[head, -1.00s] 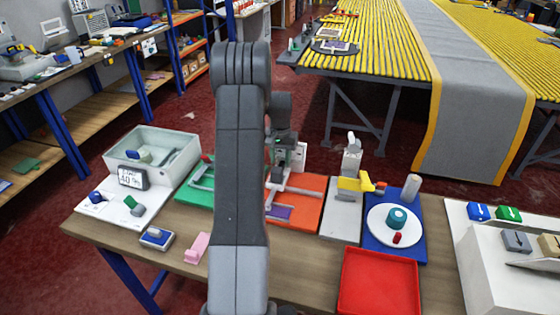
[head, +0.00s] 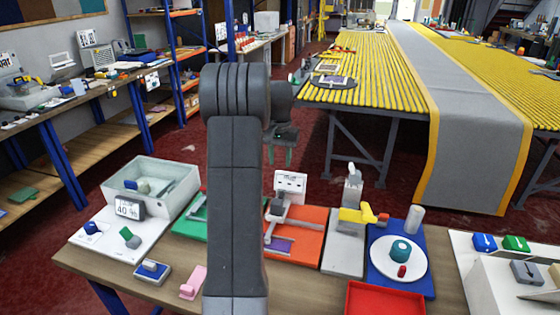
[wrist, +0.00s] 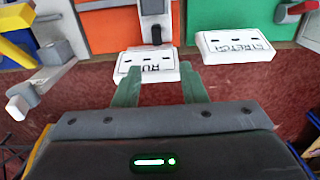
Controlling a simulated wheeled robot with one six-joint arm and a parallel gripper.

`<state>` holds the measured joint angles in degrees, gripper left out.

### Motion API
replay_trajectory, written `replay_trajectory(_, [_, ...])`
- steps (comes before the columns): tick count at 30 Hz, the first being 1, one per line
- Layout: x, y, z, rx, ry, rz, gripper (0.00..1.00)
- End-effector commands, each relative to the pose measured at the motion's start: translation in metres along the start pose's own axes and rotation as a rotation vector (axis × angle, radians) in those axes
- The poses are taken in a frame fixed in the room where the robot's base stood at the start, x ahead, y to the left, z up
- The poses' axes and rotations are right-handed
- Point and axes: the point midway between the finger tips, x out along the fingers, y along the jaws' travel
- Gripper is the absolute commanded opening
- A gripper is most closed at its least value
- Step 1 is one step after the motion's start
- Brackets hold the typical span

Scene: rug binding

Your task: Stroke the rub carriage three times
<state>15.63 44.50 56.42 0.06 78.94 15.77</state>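The rub station is an orange board (head: 305,229) with a grey carriage (head: 277,209) on it and a purple patch (head: 281,246) near its front. A white plate (head: 290,185) stands at its back; in the wrist view this plate (wrist: 148,65) carries lettering that seems to read RUB. My arm hides the board's left part in the head view. My gripper (head: 279,157) is beyond the board's back edge, apart from the carriage. In the wrist view its two green fingers (wrist: 160,73) are spread and empty, close to the lettered plate.
A green board (head: 190,222) lies left of the orange one; a grey base with a yellow clamp (head: 352,214) stands right. A blue board (head: 412,275), red tray (head: 385,299), clear bin (head: 152,187) and pink block (head: 193,283) share the bench. Red floor (wrist: 90,85) lies beyond its edge.

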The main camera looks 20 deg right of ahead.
Motion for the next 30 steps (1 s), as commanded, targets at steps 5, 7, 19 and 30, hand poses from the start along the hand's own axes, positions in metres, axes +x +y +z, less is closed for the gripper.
replay_trajectory(5, [0.005,0.001,-0.001,0.000,0.001,0.000,0.38])
replay_trajectory(7, [0.009,0.001,-0.001,0.001,0.002,0.000,0.38])
replay_trajectory(19, [0.005,0.006,0.000,0.002,-0.001,0.001,0.38])
replay_trajectory(30, [0.056,0.006,0.001,0.002,-0.008,0.003,0.38])
